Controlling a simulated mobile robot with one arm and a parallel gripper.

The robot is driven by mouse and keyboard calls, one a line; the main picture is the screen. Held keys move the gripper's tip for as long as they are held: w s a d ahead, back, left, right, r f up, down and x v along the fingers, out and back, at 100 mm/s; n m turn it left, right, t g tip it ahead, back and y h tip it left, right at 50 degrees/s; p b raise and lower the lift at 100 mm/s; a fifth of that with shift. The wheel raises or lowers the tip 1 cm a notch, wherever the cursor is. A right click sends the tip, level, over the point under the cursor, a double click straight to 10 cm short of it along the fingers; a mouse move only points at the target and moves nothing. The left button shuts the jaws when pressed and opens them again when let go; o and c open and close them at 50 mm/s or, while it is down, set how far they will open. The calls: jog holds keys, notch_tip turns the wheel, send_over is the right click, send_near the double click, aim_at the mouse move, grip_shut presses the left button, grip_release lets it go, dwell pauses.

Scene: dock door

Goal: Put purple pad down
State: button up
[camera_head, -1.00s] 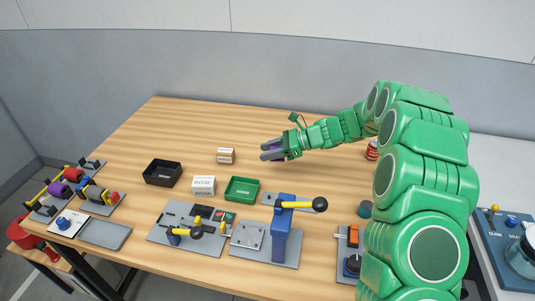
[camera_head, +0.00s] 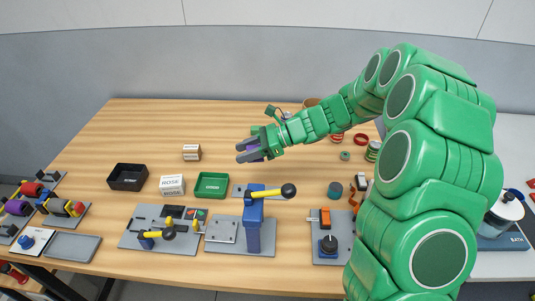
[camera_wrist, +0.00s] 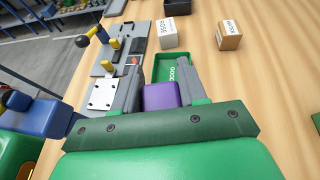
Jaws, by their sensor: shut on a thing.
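The purple pad (camera_wrist: 161,96) is a small purple block between the two grey fingers of my gripper in the wrist view. My gripper (camera_head: 249,150) is shut on it and holds it above the wooden table in the head view, where only a sliver of purple shows between the fingers. The green tray (camera_head: 212,186) lies to the left of and nearer than my gripper in the head view. In the wrist view the green tray (camera_wrist: 170,68) shows just beyond the pad.
A blue lever press (camera_head: 254,225) with a yellow handle stands in front. The table's back left is clear.

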jog(key=d+m+t, duration=0.2)
jog(key=d, duration=1.5)
send_over(295, 163)
jog(key=s, duration=0.1)
notch_tip(295, 163, down, 8)
jog(key=shift+s, duration=0.15)
jog(key=shift+w+a+f, duration=0.1)
jog(key=shift+w+f, duration=0.7)
jog(key=shift+f, duration=1.6)
jog(key=shift+f, duration=0.1)
jog(key=o, duration=1)
jog(key=shift+o, duration=0.2)
